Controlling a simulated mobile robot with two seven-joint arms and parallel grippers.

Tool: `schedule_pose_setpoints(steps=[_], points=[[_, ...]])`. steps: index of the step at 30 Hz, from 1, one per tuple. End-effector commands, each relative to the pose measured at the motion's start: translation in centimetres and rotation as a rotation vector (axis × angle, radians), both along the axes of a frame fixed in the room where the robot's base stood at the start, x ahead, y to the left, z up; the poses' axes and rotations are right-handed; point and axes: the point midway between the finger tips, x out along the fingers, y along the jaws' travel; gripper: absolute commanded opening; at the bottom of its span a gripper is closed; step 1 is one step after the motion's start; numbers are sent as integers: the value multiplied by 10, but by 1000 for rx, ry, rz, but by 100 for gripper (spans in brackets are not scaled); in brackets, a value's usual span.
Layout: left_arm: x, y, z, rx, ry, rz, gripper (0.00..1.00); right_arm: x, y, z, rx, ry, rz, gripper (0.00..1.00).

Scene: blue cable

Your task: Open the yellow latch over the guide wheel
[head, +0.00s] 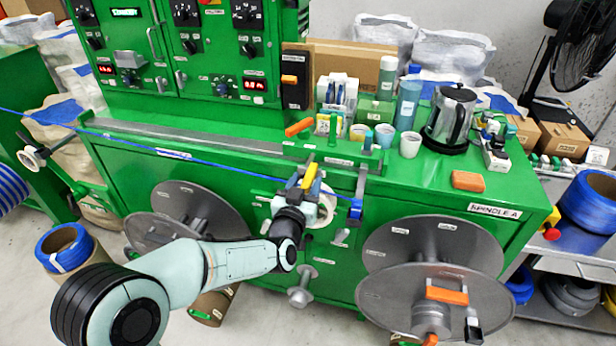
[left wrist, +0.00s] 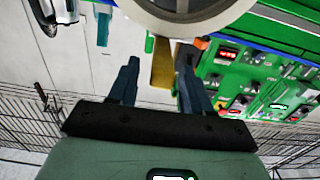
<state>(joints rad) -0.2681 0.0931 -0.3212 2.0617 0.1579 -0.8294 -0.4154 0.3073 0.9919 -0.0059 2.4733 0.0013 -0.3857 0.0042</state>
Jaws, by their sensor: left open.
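The yellow latch (head: 309,176) stands up at the front of the green machine, next to the pale guide wheel (head: 327,204). My left gripper (head: 304,180) is at the latch, its arm and wrist hiding part of the wheel. In the left wrist view the yellow latch (left wrist: 163,64) lies between the two open blue-grey fingers of my gripper (left wrist: 157,75), nearer the right finger. I cannot tell whether that finger touches it. The wheel (left wrist: 190,22) fills the top of that view. The blue cable (head: 190,157) runs from the left edge towards the wheel. My right gripper is out of view.
Large grey reels (head: 440,250) stand at the machine's front right and left. The machine top (head: 465,190) holds a metal kettle (head: 452,115), several cups and an orange block (head: 467,180).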

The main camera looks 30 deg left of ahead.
Motion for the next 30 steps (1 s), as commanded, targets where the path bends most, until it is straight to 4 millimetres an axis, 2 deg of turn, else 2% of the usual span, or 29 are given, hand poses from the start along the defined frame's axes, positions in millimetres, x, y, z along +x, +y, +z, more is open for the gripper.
schedule_pose_setpoints(steps=[3,6,16,18,20,21,30], points=[[14,4,0,0,0,2,49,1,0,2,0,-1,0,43],[21,6,0,0,1,2,49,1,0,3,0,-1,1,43],[23,6,0,-1,1,1,49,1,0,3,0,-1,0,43],[23,6,0,-1,1,1,26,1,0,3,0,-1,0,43],[23,6,0,-1,1,1,7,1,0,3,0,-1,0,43],[23,6,0,-1,1,1,0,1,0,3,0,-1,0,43],[23,7,3,-5,18,2,0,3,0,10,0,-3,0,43]])
